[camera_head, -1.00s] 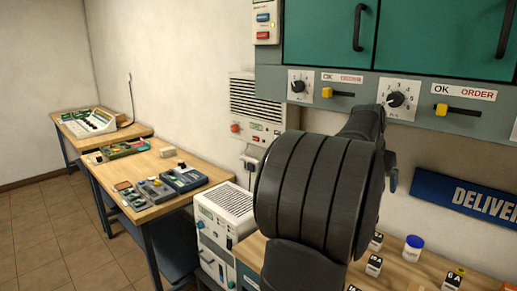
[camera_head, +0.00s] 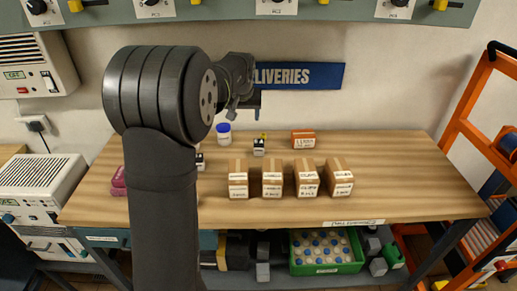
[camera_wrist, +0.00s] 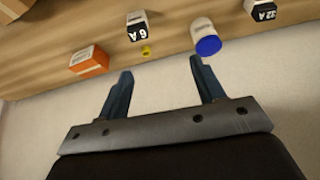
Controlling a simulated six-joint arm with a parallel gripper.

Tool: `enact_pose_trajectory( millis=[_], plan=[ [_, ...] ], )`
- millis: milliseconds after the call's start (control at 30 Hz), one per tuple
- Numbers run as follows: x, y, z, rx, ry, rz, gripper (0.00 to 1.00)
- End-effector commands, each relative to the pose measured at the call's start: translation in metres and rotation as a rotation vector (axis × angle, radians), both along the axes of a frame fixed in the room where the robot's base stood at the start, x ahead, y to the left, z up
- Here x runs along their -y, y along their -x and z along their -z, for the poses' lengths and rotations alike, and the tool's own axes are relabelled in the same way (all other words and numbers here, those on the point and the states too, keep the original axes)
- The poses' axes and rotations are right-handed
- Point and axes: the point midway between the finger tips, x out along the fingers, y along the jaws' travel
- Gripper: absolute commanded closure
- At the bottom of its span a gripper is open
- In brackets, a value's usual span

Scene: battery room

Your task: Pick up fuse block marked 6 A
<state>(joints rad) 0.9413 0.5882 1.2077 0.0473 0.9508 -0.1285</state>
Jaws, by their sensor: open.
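The fuse block marked 6 A (camera_wrist: 138,30) is a small black and white block on the wooden table. In the head view it stands toward the back of the table (camera_head: 259,150), with its label too small to read there. My gripper (camera_wrist: 161,68) is open and empty in the wrist view, its two dark fingers apart. The block lies beyond the fingertips, apart from them. In the head view my gripper (camera_head: 245,112) is above the back of the table, in front of the blue sign and partly hidden by my arm.
A blue-lidded jar (camera_head: 224,136), an orange box (camera_head: 303,140) and a yellow piece (camera_wrist: 146,51) are near the block. A block marked 32 A (camera_wrist: 263,12) is farther off. Several cardboard boxes (camera_head: 306,180) stand in front. The table's right side (camera_head: 410,185) is clear.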

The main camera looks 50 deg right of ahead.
Motion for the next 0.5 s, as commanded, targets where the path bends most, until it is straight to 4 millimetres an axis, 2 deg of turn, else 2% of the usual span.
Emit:
enact_pose_trajectory(
  millis=[33,100,200,333,500],
  plan=[
    [0.012,0.012,0.01,-0.001,-0.005,0.006,0.38],
    [0.021,0.022,0.017,-0.001,-0.006,0.005,0.38],
    [0.028,0.027,0.025,-0.001,-0.007,0.003,0.38],
    [0.033,0.023,0.043,-0.002,-0.009,0.0,0.38],
    [0.044,0.013,0.078,-0.002,-0.009,0.0,0.38]
  ],
)
